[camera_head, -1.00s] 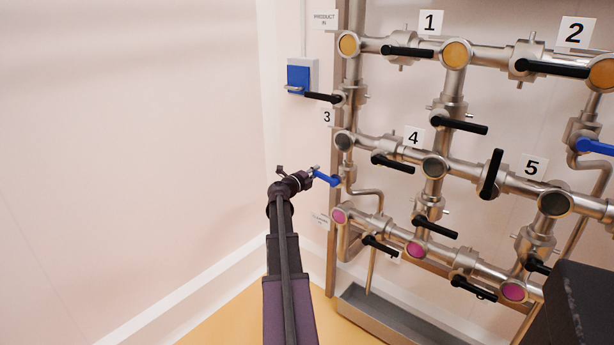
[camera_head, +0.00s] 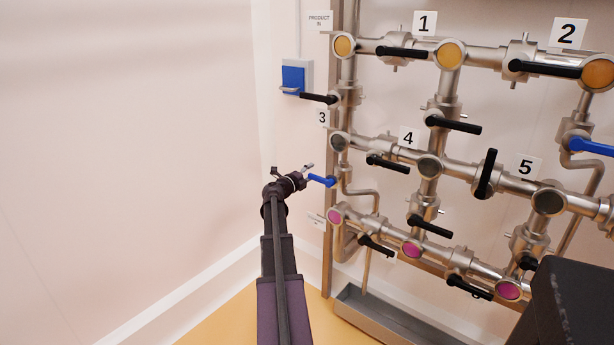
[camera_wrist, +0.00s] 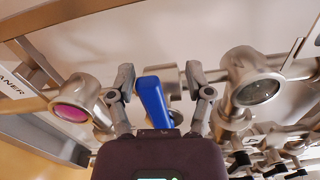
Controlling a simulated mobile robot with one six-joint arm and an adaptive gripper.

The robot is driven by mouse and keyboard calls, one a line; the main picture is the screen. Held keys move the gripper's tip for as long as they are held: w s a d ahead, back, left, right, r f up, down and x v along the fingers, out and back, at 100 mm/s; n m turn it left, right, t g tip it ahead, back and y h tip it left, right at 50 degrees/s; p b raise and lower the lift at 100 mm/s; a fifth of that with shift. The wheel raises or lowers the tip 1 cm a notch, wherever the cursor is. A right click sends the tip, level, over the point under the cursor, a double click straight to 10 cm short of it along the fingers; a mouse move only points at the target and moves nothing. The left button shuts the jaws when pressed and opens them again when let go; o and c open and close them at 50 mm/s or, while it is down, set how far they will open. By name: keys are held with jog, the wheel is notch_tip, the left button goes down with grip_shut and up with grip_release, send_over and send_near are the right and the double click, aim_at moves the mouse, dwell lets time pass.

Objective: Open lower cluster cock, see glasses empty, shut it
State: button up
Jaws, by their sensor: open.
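A cock with a blue lever (camera_head: 322,181) sits on the left pipe between the middle and bottom rows. In the wrist view the blue lever (camera_wrist: 152,100) stands between the two fingers of my gripper (camera_wrist: 160,76), with gaps on both sides. In the head view my gripper (camera_head: 292,170) is open at the lever's left end. The sight glasses show orange in the top row (camera_head: 344,45), dark grey in the middle row (camera_head: 341,143) and magenta in the bottom row (camera_head: 334,216). In the wrist view one magenta glass (camera_wrist: 70,112) and one grey glass (camera_wrist: 258,92) show.
Several black levers (camera_head: 388,163) stick out from the pipes around. Another blue lever (camera_head: 590,146) is at the far right. A blue switch box (camera_head: 294,77) hangs on the wall above my gripper. A metal trough (camera_head: 380,315) lies below. The left wall side is clear.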

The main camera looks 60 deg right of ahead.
jog(key=shift+a, duration=0.1)
jog(key=shift+a+f, duration=0.1)
jog(key=shift+a, duration=0.4)
jog(key=v, duration=1.1)
jog(key=shift+w+d, duration=0.1)
